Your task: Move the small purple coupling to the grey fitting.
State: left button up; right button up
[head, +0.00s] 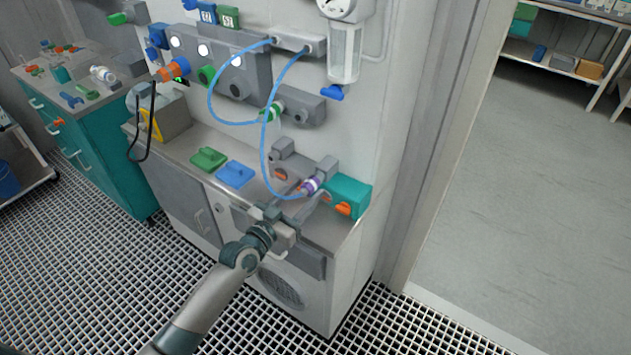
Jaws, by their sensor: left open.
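The small purple coupling (312,185), with a white band, is at the lower end of a blue hose (264,160) above the right part of the steel counter. A grey fitting (327,166) is just above and right of it; I cannot tell whether they touch. Another grey fitting (284,149) is further left, on the panel. My left gripper (296,203) is open, with its fingers reaching up just below the purple coupling. The coupling is near the fingertips, but I cannot tell whether it lies between them. My right gripper is out of view.
A teal box (347,195) with an orange knob stands right of the coupling. Green (208,159) and blue (236,174) blocks lie on the counter to the left. A second blue hose run ends at a green coupling (273,111). Open floor (530,190) is at right.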

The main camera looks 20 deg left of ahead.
aim_at(302, 194)
pick_arm(q)
jog(key=shift+x, duration=0.85)
dwell(0.8)
jog(key=shift+c, duration=0.6)
grip_shut()
jog(key=shift+s, duration=0.15)
jog(key=shift+p+v, duration=0.95)
jog(key=shift+v, duration=1.85)
jog(key=shift+a, duration=0.1)
